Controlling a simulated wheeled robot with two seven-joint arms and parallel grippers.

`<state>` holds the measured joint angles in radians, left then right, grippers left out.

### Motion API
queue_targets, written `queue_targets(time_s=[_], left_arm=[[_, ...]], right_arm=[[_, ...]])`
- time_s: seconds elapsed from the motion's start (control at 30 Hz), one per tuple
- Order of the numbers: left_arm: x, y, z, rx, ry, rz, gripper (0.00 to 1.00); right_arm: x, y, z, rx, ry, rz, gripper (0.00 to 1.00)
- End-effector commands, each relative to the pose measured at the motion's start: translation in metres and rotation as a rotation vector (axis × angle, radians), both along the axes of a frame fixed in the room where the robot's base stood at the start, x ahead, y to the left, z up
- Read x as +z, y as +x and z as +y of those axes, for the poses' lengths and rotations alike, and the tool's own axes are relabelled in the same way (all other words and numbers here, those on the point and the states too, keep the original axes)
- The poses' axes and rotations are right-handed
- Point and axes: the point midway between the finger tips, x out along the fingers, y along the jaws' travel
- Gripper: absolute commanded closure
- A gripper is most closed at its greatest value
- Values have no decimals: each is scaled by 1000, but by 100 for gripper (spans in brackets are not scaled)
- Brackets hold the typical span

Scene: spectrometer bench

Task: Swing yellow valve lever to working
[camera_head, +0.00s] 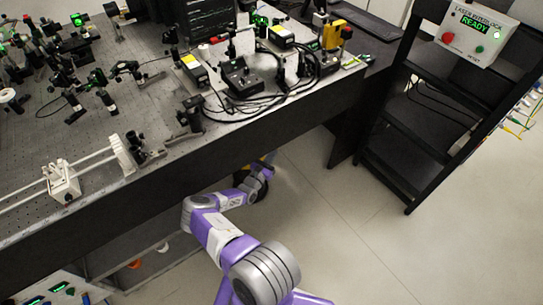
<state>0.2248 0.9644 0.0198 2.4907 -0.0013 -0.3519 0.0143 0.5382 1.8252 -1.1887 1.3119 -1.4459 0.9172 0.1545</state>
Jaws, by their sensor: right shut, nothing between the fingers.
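My right arm reaches up from the bottom of the head view to the front side of the dark optical bench (180,165). My right gripper (264,170) is black and small here, just below the bench's front edge. It is shut and empty. A small yellow piece (269,157) shows right at the gripper, against the bench side. It may be the yellow valve lever, but I cannot tell its angle or whether the fingers touch it. The valve body and any position marks are hidden or too small to see. My left gripper is not in view.
The bench top holds several optical mounts, cables, a black control box (240,78) and a yellow device (333,35). A black rack (437,98) with a READY panel (474,35) stands at the right. The pale floor (350,220) between is clear.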

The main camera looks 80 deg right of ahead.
Motion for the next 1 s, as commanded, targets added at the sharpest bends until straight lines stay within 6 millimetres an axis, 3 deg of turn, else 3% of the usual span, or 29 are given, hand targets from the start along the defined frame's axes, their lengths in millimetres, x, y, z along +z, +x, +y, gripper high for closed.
queue_targets(time_s=[0.17, 0.63, 0.8, 1.0], left_arm=[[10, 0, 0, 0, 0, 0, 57], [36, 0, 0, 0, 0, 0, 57], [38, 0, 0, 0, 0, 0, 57], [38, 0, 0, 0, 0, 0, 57]], right_arm=[[0, 1, 16, 0, 2, -1, 100], [-16, 7, 115, 1, 1, 2, 100], [-20, 9, 133, 0, -1, 0, 100], [-21, 9, 139, -1, -2, 0, 100]])
